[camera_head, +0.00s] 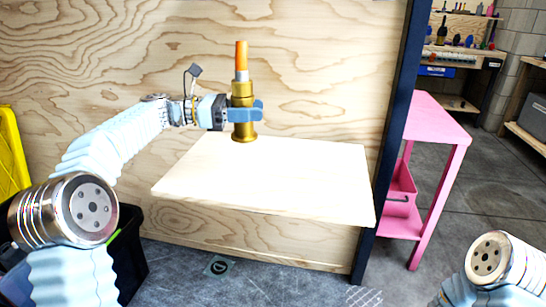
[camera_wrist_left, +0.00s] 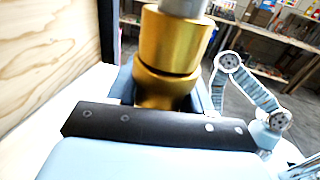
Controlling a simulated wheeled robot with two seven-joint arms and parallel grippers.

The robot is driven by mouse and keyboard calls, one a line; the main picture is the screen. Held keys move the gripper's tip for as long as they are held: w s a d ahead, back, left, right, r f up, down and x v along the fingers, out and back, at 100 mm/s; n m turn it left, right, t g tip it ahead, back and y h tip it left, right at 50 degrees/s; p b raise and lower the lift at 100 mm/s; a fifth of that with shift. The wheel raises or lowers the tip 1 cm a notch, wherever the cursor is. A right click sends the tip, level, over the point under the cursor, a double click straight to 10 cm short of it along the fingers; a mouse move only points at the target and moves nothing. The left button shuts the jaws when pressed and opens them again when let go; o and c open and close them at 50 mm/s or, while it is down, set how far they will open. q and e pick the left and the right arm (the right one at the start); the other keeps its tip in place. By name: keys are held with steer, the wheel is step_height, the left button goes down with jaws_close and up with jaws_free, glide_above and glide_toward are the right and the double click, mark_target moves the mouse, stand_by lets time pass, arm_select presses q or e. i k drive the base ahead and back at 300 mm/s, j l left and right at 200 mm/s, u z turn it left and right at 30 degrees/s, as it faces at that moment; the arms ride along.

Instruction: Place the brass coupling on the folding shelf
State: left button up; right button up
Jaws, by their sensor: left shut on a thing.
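The brass coupling (camera_head: 243,96) is upright at the back left of the folding shelf (camera_head: 280,180), with a grey collar and an orange piece on top. My left gripper (camera_head: 246,114) is shut around the coupling's middle. The coupling's flared base is at the shelf's rear edge in the head view; I cannot tell whether it touches the surface. In the left wrist view the coupling (camera_wrist_left: 175,45) stands between the fingers, its lower end hidden by the gripper body. My right arm shows at the lower right, but its gripper is not in view.
The rest of the shelf top is bare. A plywood wall (camera_head: 310,60) stands behind it and a dark post (camera_head: 390,130) at its right. A pink cart (camera_head: 436,125) is beyond the post. A black bin (camera_head: 128,250) and a yellow object (camera_head: 10,155) are at the left.

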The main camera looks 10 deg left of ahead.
mark_target(268, 169)
steer(key=i+l, duration=0.15)
steer(key=i, duration=0.55)
steer(key=k+l, duration=0.15)
steer(key=l, duration=0.25)
steer(key=k+l, duration=0.1)
steer(key=l, duration=0.3)
steer(key=k+l+u, duration=0.1)
steer(key=l, duration=0.3)
